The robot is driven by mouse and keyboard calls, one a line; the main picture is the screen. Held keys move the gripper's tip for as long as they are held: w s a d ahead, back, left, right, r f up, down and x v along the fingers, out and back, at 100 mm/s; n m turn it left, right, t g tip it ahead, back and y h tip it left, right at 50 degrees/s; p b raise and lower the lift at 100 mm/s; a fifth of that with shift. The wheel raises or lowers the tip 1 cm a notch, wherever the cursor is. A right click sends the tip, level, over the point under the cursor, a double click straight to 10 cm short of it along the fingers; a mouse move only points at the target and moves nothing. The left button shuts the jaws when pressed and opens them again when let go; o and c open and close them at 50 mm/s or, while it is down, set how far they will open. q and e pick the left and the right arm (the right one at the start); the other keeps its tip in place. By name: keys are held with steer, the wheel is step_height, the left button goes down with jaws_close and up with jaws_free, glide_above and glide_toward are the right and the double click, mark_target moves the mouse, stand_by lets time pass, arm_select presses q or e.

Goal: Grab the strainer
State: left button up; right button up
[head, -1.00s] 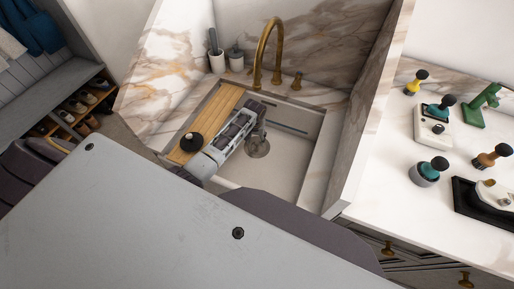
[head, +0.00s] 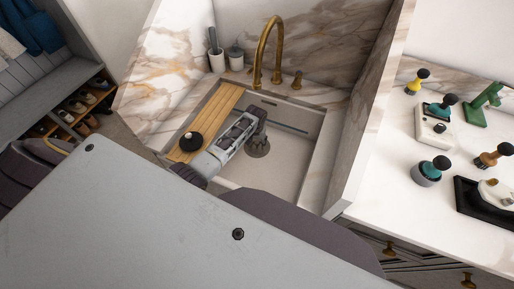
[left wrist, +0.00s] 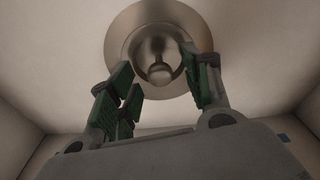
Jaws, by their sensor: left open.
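The strainer (left wrist: 151,23) is a round, shiny metal piece with a small central knob, set in the drain of the white sink (head: 290,150). In the head view, the strainer area is mostly covered by my left gripper (head: 257,145), which points down into the basin. In the left wrist view, the green-padded fingers of the left gripper (left wrist: 158,75) are spread apart on either side of the strainer's knob. Nothing is held between them. Whether the fingertips touch the strainer cannot be told. My right gripper is not in view.
A brass faucet (head: 267,45) rises behind the basin. A marble-faced partition (head: 372,105) stands to the right. The basin around the gripper is otherwise clear.

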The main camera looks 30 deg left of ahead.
arm_select(q)
steer(key=shift+f, duration=0.6)
steer(key=shift+w+f, duration=0.1)
steer(key=shift+c, duration=0.6)
jaws_close()
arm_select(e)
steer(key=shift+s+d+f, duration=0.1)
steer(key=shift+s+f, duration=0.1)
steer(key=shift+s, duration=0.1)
